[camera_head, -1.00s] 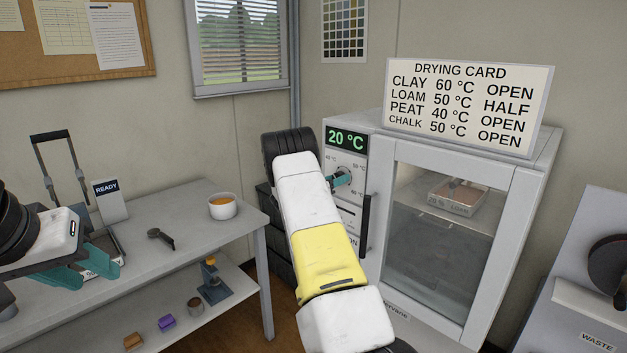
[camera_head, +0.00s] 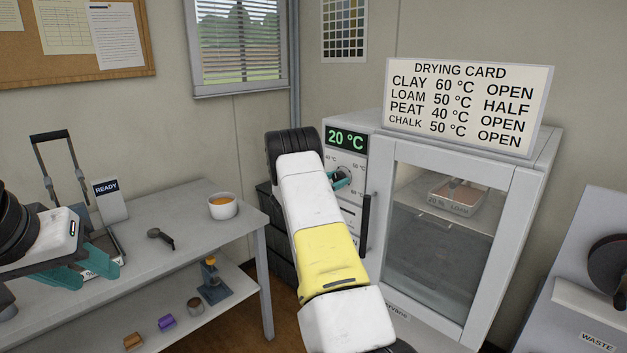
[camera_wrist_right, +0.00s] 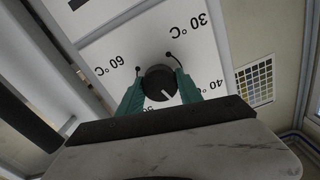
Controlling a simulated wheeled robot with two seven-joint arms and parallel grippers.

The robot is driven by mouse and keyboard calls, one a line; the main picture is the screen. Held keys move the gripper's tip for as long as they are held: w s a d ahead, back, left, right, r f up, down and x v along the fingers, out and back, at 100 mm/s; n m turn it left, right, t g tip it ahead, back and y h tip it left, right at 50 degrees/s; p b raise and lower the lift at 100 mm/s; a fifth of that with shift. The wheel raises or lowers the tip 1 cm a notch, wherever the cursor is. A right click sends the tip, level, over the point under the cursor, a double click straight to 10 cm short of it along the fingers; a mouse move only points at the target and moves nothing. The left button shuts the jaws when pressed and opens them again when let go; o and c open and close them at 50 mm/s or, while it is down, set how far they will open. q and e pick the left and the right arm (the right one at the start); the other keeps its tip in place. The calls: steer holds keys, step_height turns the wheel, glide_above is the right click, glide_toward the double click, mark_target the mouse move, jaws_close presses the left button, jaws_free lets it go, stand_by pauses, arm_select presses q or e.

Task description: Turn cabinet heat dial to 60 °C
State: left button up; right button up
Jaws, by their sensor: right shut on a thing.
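The black heat dial (camera_wrist_right: 158,82) sits on the cabinet's white panel, with labels 30, 40, 50 and 60 °C around it, upside down in the right wrist view. Its white mark points to the lower right there, between the 40 and 50 labels. My right gripper (camera_wrist_right: 153,92) has its teal fingers shut on the dial's two sides; in the head view it (camera_head: 341,180) is partly behind my arm. The green display (camera_head: 346,139) reads 20 °C. My left gripper (camera_head: 88,264) is open over the left table, its fingers apart.
The drying cabinet (camera_head: 519,181) has a closed glass door with a dark handle (camera_head: 365,224), and a loam tray (camera_head: 456,203) inside. The drying card (camera_head: 468,107) stands on top. A bowl (camera_head: 222,207) and a dark scoop (camera_head: 161,238) are on the table.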

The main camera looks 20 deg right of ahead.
steer(key=m, duration=1.9)
steer(key=shift+f, duration=0.1)
steer(key=m, duration=0.3)
steer(key=shift+m, duration=0.4)
steer(key=m, duration=0.4)
steer(key=shift+f+m, duration=0.1)
steer(key=shift+m, duration=1.6)
